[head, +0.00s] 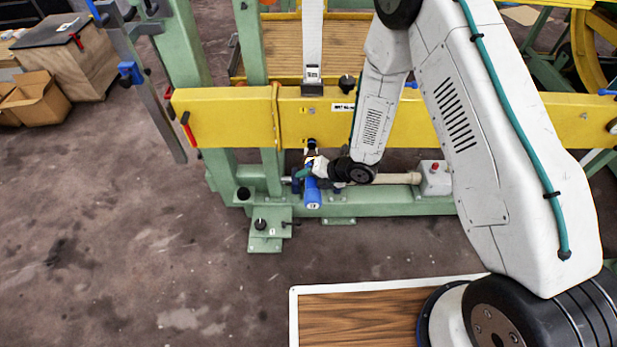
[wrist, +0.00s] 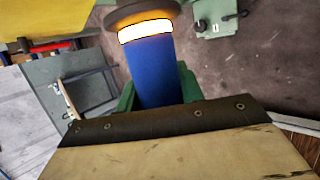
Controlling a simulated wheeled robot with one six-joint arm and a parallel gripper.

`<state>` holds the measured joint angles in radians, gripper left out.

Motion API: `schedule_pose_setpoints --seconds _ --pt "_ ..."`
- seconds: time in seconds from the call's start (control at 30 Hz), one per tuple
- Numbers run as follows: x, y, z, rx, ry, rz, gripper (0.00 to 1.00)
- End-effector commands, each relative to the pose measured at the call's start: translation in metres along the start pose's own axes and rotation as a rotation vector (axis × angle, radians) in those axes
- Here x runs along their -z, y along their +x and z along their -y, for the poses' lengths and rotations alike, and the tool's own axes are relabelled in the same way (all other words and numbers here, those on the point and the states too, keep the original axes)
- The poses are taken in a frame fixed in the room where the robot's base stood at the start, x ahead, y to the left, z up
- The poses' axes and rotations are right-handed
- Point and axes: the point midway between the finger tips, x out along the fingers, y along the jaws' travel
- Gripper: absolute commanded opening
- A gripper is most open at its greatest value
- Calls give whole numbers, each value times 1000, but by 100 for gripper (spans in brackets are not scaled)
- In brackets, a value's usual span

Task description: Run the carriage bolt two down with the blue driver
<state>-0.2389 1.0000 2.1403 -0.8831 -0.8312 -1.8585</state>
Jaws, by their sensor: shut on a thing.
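The blue driver (head: 312,192) hangs about upright just under the yellow beam, its blue body pointing down. My gripper (head: 314,168) is shut on it from the right side. In the wrist view the blue driver (wrist: 158,72) rises behind a broad finger plate, with a glowing white and orange band and a dark collar at its upper end. The dark fitting (head: 310,145) at the beam's underside is close above the driver; I cannot tell whether they touch. I cannot make out which bolt is number two.
The yellow beam (head: 230,118) crosses the green frame, with a small label (head: 343,107) and a black knob (head: 346,84). A grey box with a red button (head: 434,176) sits on the lower green rail. Open floor lies front left; cardboard boxes (head: 38,98) stand far left.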

Motion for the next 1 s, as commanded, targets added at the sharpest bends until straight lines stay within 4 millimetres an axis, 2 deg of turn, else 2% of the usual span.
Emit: schedule_pose_setpoints --seconds 0.5,1.0 --pt "-3 0 -2 -4 -2 6 8" --pt "24 -8 -1 -2 -1 2 8"
